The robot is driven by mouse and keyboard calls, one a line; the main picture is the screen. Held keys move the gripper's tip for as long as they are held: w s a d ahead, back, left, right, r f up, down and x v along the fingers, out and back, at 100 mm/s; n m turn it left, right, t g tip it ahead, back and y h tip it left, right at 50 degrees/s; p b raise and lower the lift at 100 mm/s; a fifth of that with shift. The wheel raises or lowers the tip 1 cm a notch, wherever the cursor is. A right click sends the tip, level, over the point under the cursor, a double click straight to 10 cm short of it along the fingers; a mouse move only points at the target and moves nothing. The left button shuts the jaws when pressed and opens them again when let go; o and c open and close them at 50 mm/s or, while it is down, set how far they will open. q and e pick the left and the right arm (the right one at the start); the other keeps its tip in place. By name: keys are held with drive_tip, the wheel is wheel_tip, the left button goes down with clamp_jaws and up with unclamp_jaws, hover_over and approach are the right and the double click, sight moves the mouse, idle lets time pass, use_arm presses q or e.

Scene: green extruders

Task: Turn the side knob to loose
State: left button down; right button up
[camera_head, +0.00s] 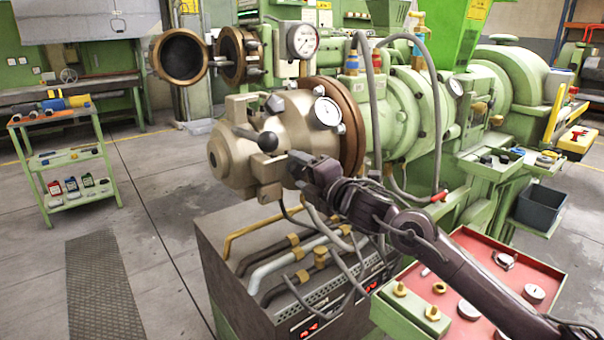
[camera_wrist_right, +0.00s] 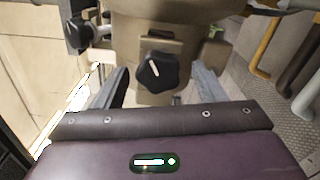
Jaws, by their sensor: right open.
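The side knob (camera_wrist_right: 158,72) is black and lobed with a white pointer line, mounted on a tan block of the extruder head (camera_head: 225,155). In the right wrist view the line points up and slightly left. My right gripper (camera_wrist_right: 160,70) is open, with one finger on each side of the knob and visible gaps to both. In the head view my right gripper (camera_head: 296,168) is at the near side of the extruder head, and I cannot make out the side knob there. My left gripper is not in view.
A black-ended handle (camera_head: 268,141) sticks out near my right gripper. Dial gauges (camera_head: 327,112) and hoses are close by. A grey cabinet (camera_head: 225,265) with pipes stands below. A red tray (camera_head: 540,285) lies under my right arm. A green cart (camera_head: 70,160) stands left on open floor.

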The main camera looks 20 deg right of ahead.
drive_tip(key=shift+s+d, duration=0.15)
drive_tip(key=shift+s, duration=0.15)
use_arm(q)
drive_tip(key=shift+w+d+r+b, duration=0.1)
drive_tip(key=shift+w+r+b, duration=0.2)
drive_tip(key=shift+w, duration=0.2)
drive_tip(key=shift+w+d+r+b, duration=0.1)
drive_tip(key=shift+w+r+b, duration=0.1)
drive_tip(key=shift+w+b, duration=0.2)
use_arm(e)
drive_tip(key=v, duration=0.7)
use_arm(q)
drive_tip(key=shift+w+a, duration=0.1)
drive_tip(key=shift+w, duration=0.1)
